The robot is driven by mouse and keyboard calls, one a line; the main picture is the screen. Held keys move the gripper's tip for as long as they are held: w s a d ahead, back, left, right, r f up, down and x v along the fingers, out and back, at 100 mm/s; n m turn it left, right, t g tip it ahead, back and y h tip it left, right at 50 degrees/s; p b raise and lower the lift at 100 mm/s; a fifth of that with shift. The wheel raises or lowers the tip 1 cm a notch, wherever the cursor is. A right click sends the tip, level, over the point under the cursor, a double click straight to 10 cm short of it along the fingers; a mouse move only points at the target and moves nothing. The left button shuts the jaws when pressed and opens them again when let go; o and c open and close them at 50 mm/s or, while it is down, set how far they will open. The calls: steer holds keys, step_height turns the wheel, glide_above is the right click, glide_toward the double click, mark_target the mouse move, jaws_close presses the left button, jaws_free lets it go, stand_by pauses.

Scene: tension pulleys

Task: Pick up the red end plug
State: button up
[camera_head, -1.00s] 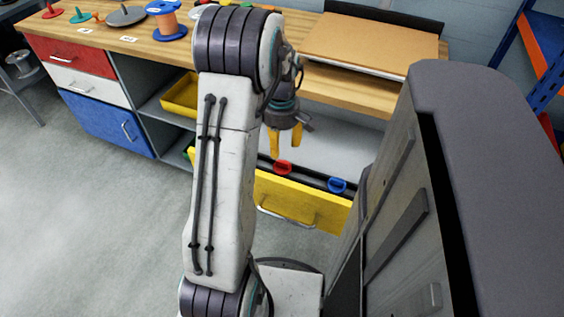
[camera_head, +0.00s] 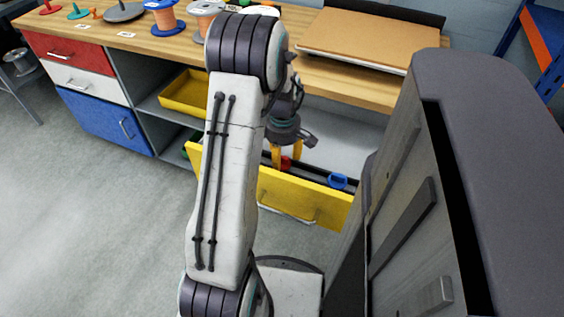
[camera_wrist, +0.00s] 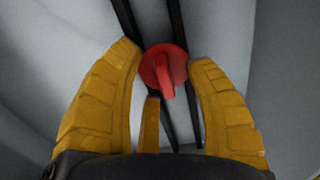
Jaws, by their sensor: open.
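The red end plug (camera_wrist: 153,67) is a round disc with a raised grip bar. It sits on a pair of dark rails in the open yellow drawer (camera_head: 300,196). It also shows in the head view (camera_head: 286,163), partly covered by a finger. My gripper (camera_wrist: 166,72) is open, with its yellow fingers on either side of the plug. In the head view my gripper (camera_head: 286,158) points down into the drawer. The wrist view shows no clear grip on the plug, and I cannot tell whether a finger touches it.
A blue plug (camera_head: 338,181) sits on the rails to the right of the red one. The wooden workbench (camera_head: 352,87) stands behind the drawer, with spools and a brown board (camera_head: 370,38) on top. A yellow bin (camera_head: 187,93) is on the shelf at left.

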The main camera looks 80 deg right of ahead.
steer(key=shift+c, duration=0.2)
jaws_close()
steer(key=shift+r, duration=0.2)
